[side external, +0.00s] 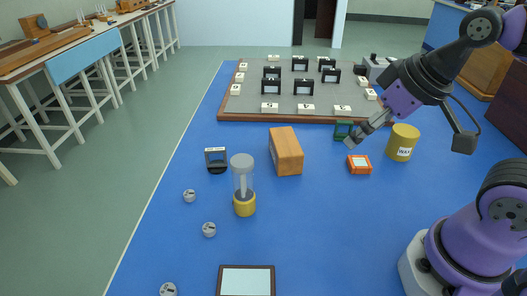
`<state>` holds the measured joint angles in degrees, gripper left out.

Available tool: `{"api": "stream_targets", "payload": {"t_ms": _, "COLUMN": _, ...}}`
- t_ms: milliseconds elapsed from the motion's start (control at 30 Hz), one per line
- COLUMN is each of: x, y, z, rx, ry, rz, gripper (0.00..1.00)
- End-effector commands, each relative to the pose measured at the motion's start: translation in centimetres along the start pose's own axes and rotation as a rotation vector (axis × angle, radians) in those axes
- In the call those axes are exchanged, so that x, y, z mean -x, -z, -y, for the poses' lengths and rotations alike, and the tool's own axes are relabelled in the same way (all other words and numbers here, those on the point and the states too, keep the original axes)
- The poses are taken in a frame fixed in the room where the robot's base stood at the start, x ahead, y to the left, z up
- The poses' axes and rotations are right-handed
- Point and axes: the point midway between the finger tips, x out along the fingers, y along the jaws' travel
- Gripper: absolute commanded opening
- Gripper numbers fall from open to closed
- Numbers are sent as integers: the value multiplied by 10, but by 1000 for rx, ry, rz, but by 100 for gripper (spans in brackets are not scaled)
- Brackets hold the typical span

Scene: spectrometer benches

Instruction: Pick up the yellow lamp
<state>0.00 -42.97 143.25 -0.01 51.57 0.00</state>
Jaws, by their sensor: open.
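The lamp with the yellow base (244,208) stands upright on the blue table, left of centre; a clear cylinder with a pale core rises from its base. My gripper (354,140) is open and points down and left, well to the right of the lamp and farther back. It hangs near a green block and an orange box, with nothing visible between its fingers. Whether it touches the green block behind it cannot be told.
A wooden block (286,152) stands between lamp and gripper. An orange box (359,165), a green block (343,128) and a yellow labelled cylinder (403,143) are near the gripper. A black-framed holder (216,160) and small discs (209,230) lie left; a grey board (250,93) lies behind.

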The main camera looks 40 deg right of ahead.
Motion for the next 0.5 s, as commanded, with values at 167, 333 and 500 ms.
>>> {"api": "stream_targets", "payload": {"t_ms": 167, "x": 0, "y": 1, "z": 0, "rx": 1, "ry": 1, "rz": 0, "gripper": 81}}
{"api": "stream_targets", "payload": {"t_ms": 333, "x": -4, "y": 25, "z": 18, "rx": 49, "ry": 30, "rz": 26, "gripper": 81}}
{"api": "stream_targets", "payload": {"t_ms": 500, "x": -22, "y": 67, "z": 67, "rx": 141, "ry": 75, "rz": 67, "gripper": 81}}
